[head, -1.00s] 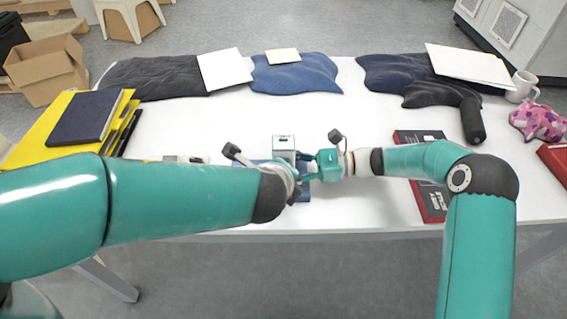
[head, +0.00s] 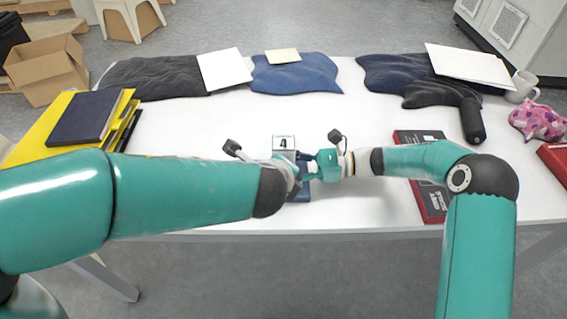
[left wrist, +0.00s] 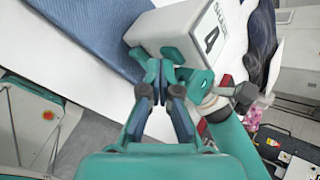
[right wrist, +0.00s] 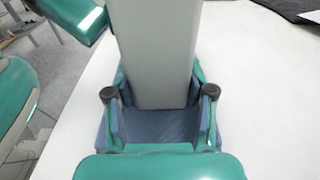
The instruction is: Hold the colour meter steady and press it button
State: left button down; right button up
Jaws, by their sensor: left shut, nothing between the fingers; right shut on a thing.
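The colour meter (head: 285,142) is a pale box whose top display shows a large 4. It stands near the table's front middle, partly hidden by my grippers. In the left wrist view the meter (left wrist: 180,38) appears tilted, with the 4 on its display. My right gripper (right wrist: 160,103) is shut on the meter's grey body, with a blue-lined finger on each side. My left gripper (left wrist: 160,68) is shut and empty, its fingertips close against the meter's near side. I cannot tell whether they touch it. The button is not visible.
A blue mat (left wrist: 85,30) lies by the meter. A dark red-and-black box (head: 432,205) is to the right, and yellow folders with a navy book (head: 83,117) are at left. Folded cloths (head: 297,73) line the back. The table's middle behind the meter is clear.

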dwell(0.4)
pick_arm(q)
jog(key=shift+s, duration=0.85)
jog(key=shift+s, duration=2.5)
pick_arm(e)
jog(key=o, duration=0.9)
jog(key=shift+o, duration=0.2)
jog(key=shift+d, duration=0.1)
